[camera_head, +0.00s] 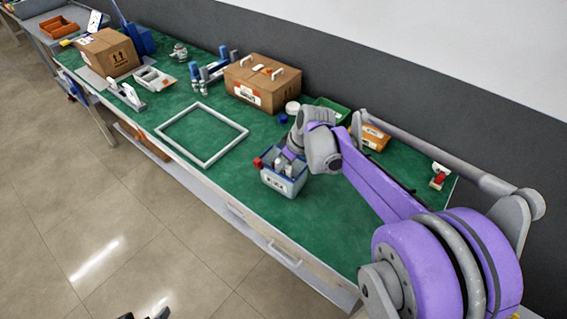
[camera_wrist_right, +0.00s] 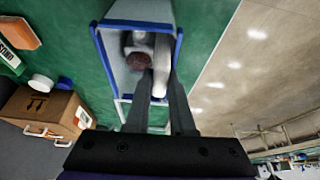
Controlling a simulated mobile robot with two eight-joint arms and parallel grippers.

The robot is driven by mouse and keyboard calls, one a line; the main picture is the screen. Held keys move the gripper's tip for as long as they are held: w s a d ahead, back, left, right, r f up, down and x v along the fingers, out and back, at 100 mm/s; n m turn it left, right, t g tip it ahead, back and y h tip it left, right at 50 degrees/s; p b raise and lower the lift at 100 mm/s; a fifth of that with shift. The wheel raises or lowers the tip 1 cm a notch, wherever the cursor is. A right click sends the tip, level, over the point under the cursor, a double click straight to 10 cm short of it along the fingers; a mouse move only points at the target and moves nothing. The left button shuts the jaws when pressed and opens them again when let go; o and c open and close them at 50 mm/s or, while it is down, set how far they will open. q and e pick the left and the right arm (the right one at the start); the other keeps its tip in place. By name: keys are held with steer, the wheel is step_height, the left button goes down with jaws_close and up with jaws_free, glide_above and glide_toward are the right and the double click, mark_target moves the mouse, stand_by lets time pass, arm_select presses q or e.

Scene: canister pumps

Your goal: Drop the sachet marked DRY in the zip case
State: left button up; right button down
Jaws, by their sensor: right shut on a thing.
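My right gripper (camera_head: 290,154) is over a small grey bin with blue rims (camera_head: 284,187), with its fingers reaching down into it. In the right wrist view, the fingers (camera_wrist_right: 161,78) are shut on a whitish thing (camera_wrist_right: 162,52) inside the bin (camera_wrist_right: 111,55); I cannot tell what it is. A reddish-brown round thing (camera_wrist_right: 138,61) is beside it. No DRY marking is readable, and I cannot pick out the sachet or the zip case. Dark tips (camera_head: 145,314) at the bottom edge of the head view may be my left gripper, mostly cut off.
A white square frame (camera_head: 222,151) lies on the green bench top (camera_head: 215,180). Behind stand a cardboard box (camera_head: 251,91), a green bin (camera_head: 334,107) and a blue lid (camera_head: 283,118). Another carton (camera_head: 106,55) stands far left. The bench's front edge is close to the grey bin.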

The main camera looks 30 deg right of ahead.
steer(key=shift+s+f, duration=0.1)
steer(key=shift+f, duration=0.15)
steer(key=c, duration=0.7)
jaws_free()
arm_select(q)
steer(key=shift+f, duration=0.1)
arm_select(e)
steer(key=shift+d+r+p, duration=0.1)
steer(key=shift+r+p, duration=0.65)
steer(key=shift+r, duration=0.35)
steer(key=shift+r+p, duration=0.75)
steer(key=shift+r, duration=0.7)
steer(key=shift+w+r+p, duration=0.2)
steer(key=shift+r+p, duration=1.15)
steer(key=shift+r, duration=1.25)
arm_select(q)
steer(key=w+r, duration=0.3)
steer(key=r, duration=0.5)
steer(key=shift+w+t, duration=0.15)
steer(key=shift+t, duration=0.15)
arm_select(e)
steer(key=shift+f, duration=0.1)
steer(key=shift+s, duration=0.1)
